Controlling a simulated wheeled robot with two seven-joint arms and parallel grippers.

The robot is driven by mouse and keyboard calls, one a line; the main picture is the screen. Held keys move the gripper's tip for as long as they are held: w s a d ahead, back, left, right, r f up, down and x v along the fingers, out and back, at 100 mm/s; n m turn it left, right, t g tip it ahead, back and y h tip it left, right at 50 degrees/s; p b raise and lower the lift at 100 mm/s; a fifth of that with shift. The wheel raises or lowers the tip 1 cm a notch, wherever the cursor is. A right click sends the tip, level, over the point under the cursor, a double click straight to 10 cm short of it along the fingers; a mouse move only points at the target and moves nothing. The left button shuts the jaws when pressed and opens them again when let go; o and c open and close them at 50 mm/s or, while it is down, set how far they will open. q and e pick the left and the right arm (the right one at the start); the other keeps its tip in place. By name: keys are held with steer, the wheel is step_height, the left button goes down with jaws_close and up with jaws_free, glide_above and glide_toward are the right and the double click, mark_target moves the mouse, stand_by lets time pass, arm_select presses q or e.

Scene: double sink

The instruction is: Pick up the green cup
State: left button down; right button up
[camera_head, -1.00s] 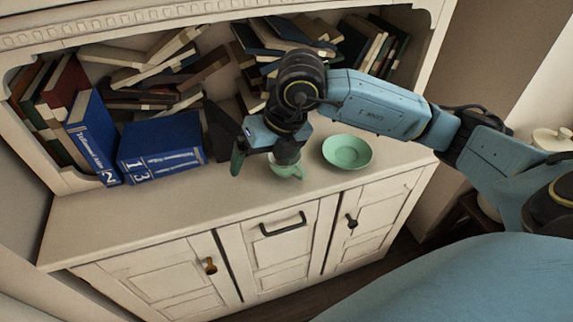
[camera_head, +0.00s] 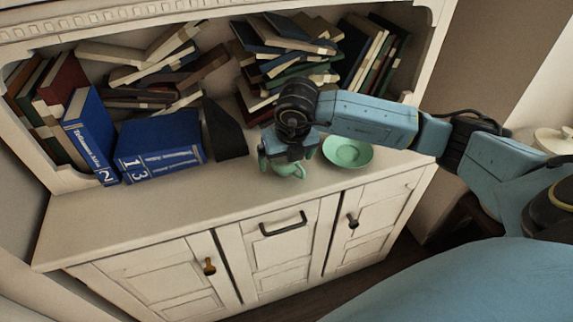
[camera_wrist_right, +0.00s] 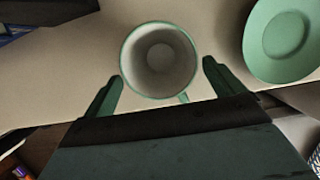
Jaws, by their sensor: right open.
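The green cup (camera_head: 290,171) stands upright on the cabinet top, mostly hidden under my right gripper in the head view. In the right wrist view the cup (camera_wrist_right: 160,62) shows from above, with a pale inside, a green rim and its handle toward the gripper. My right gripper (camera_wrist_right: 162,80) is open, with one finger to each side of the cup's near part. In the head view the right gripper (camera_head: 287,165) points down over the cup. My left gripper is not in view.
A green saucer (camera_head: 348,152) lies right of the cup and also shows in the wrist view (camera_wrist_right: 284,34). Blue books (camera_head: 160,146) and a dark wedge-shaped object (camera_head: 224,132) stand to the left. Piled books (camera_head: 285,55) fill the shelf behind. The front left of the cabinet top (camera_head: 130,215) is clear.

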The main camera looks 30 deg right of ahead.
mark_target(285, 162)
steer(key=shift+x, duration=1.55)
steer(key=shift+d, duration=0.1)
steer(key=shift+c, duration=0.4)
steer(key=shift+w+r, duration=0.1)
steer(key=c, duration=1)
